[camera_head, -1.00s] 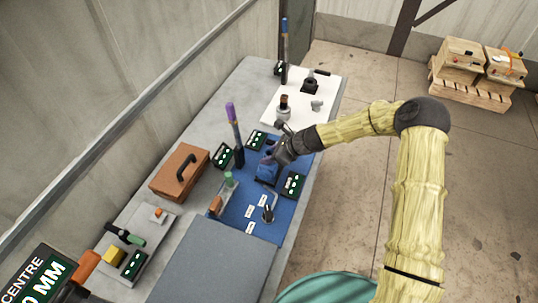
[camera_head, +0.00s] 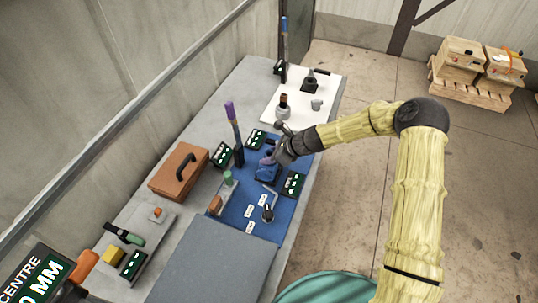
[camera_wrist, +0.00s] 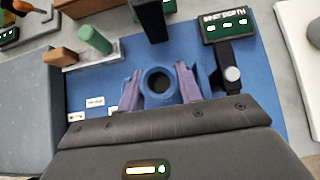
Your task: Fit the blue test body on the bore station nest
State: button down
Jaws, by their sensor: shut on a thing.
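My gripper (camera_head: 272,157) is low over the blue mat, at the bore station area. In the wrist view, its two purple fingers (camera_wrist: 160,84) are shut on the blue test body (camera_wrist: 159,98), one on each side. The body shows a round rim with a dark open bore facing the camera. In the head view the blue body (camera_head: 267,173) shows below the gripper, partly covered by it. The nest is hidden or blends in with the blue parts around the body, so I cannot tell whether the body is seated.
A seat depth display (camera_wrist: 228,27) and a dark clamp-like part with a light knob (camera_wrist: 231,74) stand close on the right in the wrist view. A dark post (camera_head: 238,150), a green cylinder (camera_head: 228,178) and a brown toolbox (camera_head: 180,172) stand nearby.

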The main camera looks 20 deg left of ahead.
jog(key=shift+f+b, duration=0.5)
jog(key=shift+f, duration=0.15)
jog(key=c, duration=0.9)
grip_release()
jog(key=shift+f, duration=0.1)
jog(key=b+v, duration=0.3)
jog(key=v, duration=1.4)
jog(key=shift+s+d+r, duration=0.1)
jog(key=shift+d+r, duration=0.1)
jog(key=s+d+r+n+h, duration=0.1)
jog(key=s+d+n+h, duration=0.2)
jog(key=s+d+n, duration=0.3)
jog(key=s+d+r+n+t+h, duration=0.1)
jog(key=s+d+n+h, duration=0.2)
jog(key=s+d+n, duration=0.3)
jog(key=s+d+r+n+t+h, duration=0.1)
jog(key=s+d+r+n+h, duration=0.1)
jog(key=s+d+n, duration=0.4)
jog(key=shift+s+d+n+h, duration=0.2)
jog(key=shift+s+d+h, duration=0.1)
jog(key=shift+d, duration=0.5)
jog(key=shift+s+d+n+h, duration=0.2)
jog(key=shift+s+d, duration=0.1)
jog(key=shift+d, duration=0.55)
